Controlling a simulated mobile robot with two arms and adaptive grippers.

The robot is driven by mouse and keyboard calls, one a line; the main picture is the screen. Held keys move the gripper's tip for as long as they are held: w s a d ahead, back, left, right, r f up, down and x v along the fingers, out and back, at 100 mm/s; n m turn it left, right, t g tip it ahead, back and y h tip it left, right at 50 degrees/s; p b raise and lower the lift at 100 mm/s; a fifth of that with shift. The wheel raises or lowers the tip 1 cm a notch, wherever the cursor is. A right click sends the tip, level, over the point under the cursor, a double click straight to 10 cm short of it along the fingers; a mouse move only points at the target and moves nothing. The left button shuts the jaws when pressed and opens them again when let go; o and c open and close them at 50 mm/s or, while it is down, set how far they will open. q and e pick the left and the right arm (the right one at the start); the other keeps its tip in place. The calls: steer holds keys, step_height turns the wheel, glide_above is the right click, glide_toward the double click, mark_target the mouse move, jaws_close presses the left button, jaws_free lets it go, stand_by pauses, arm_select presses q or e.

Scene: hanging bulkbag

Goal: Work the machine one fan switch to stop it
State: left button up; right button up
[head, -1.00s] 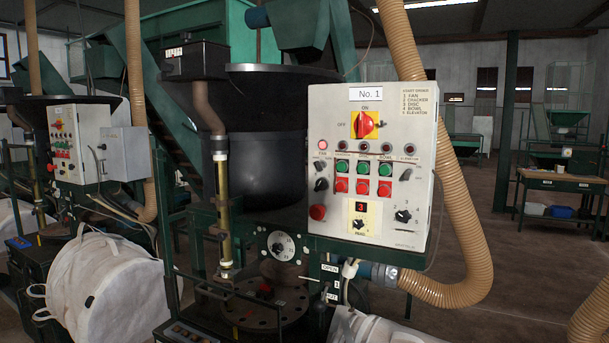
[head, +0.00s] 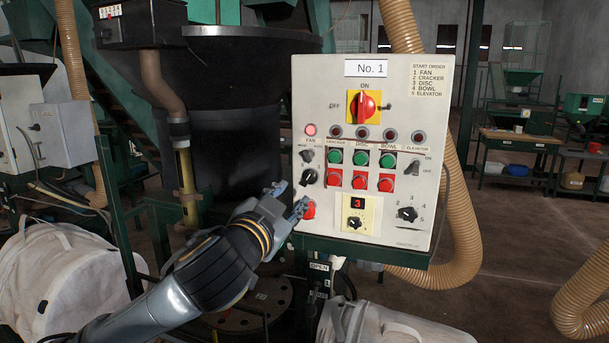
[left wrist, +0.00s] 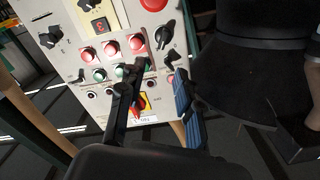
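The machine one control box (head: 405,225), marked "No. 1", stands upright and faces me in the head view. Its fan switch (head: 307,156) is a small black lever at the left edge, under the word FAN and the lit fan lamp (head: 311,130). My left gripper (head: 290,200) is at the box's lower left edge, below the fan switch and close to the red push button (head: 309,210). The left wrist view shows the box upside down. There the fingers (left wrist: 160,72) are apart and empty, with the fan switch (left wrist: 171,61) beyond and between the tips. My right gripper is not seen.
A black knob (head: 309,177) sits just below the fan switch, with green and red buttons to its right. A dark bowl (head: 250,110) stands behind the box. A tan hose (head: 460,200) runs down its right side. White bags lie low in front.

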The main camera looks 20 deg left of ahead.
mark_target(308, 178)
arm_select(q)
steer(key=w+p, duration=0.2)
steer(key=w, duration=0.7)
steer(key=shift+w+p, duration=0.3)
steer(key=shift+p, duration=0.1)
steer(key=shift+w+a+f, duration=0.1)
steer(key=shift+w, duration=0.35)
jaws_close()
